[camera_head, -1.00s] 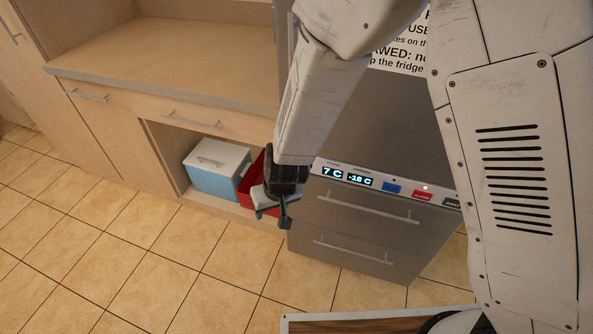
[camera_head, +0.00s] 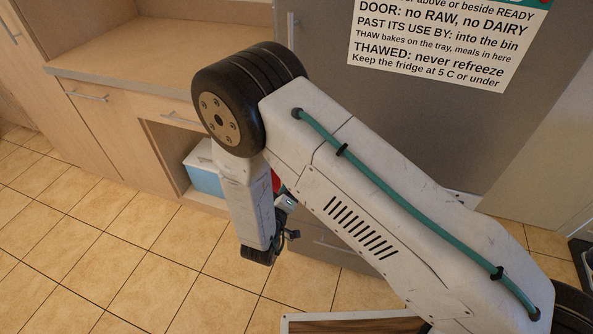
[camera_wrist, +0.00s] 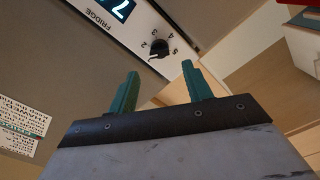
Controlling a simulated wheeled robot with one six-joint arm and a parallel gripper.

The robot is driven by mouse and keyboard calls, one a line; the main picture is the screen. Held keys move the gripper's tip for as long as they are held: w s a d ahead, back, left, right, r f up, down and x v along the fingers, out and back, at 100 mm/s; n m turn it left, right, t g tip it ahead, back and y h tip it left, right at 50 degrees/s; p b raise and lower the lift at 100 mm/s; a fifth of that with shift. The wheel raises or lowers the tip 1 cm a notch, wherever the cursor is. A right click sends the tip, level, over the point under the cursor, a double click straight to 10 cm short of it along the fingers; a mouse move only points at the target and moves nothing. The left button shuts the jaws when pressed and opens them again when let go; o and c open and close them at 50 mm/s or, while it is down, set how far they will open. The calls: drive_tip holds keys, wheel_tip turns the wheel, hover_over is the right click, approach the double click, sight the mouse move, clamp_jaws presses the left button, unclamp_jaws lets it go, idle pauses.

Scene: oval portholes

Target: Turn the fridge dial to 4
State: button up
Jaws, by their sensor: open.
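The fridge dial (camera_wrist: 159,49) is a small black knob on the white strip in the wrist view. Printed numbers, including 2, 4 and 5, ring it. A pale mark shows on its lower left edge, but its exact setting is hard to read. The fridge display (camera_wrist: 122,8) beside it shows a 7, partly cut off. My gripper (camera_wrist: 160,70) is open and empty; its two green fingers appear on either side below the dial, apart from it. In the head view, the grey fridge (camera_head: 420,135) stands behind my arm, which hides its control strip.
A sign (camera_head: 440,45) is on the fridge door. A blue and white cool box (camera_head: 206,180) sits in the open cabinet bay left of the fridge, with a red thing (camera_head: 276,181) partly hidden by my arm.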

drive_tip(key=x, duration=0.6)
drive_tip(key=c, duration=1)
